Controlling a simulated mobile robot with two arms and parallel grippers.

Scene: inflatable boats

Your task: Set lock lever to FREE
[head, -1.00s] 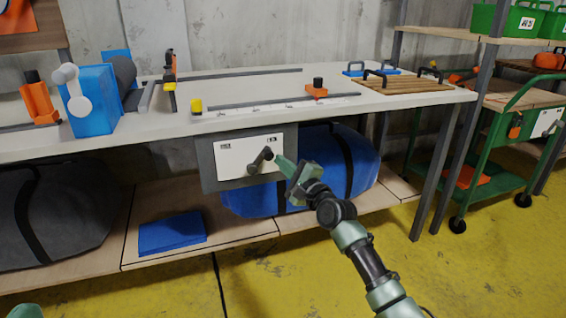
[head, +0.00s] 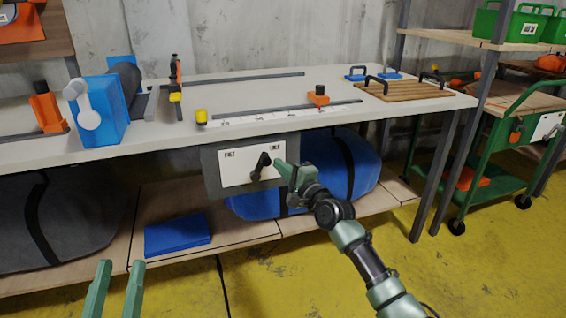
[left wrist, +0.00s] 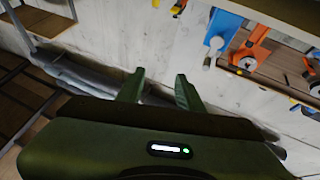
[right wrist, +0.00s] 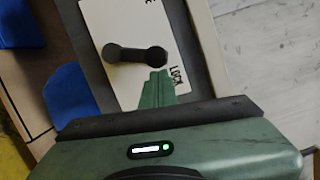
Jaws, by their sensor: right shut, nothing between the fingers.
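The dark lock lever (head: 262,164) is on a white plate (head: 235,172) on a grey box under the workbench edge. Its upper end leans a little to the right, towards the LOCK label; the other label, at the left, is hard to read. My right gripper (head: 279,164) is shut and empty, its tip just right of the lever's upper end. In the right wrist view the fingertips (right wrist: 158,76) are beside the lever's end (right wrist: 155,55), on the LOCK side; I cannot tell if they touch. My left gripper (head: 117,265) is open and empty at the lower left, away from the lever.
The workbench (head: 340,123) holds a blue device (head: 100,105), orange-and-black fittings and a wooden slatted board (head: 405,90). A blue bag (head: 345,165) and a flat blue item (head: 177,236) lie on the shelf below. A green cart (head: 505,150) stands at the right.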

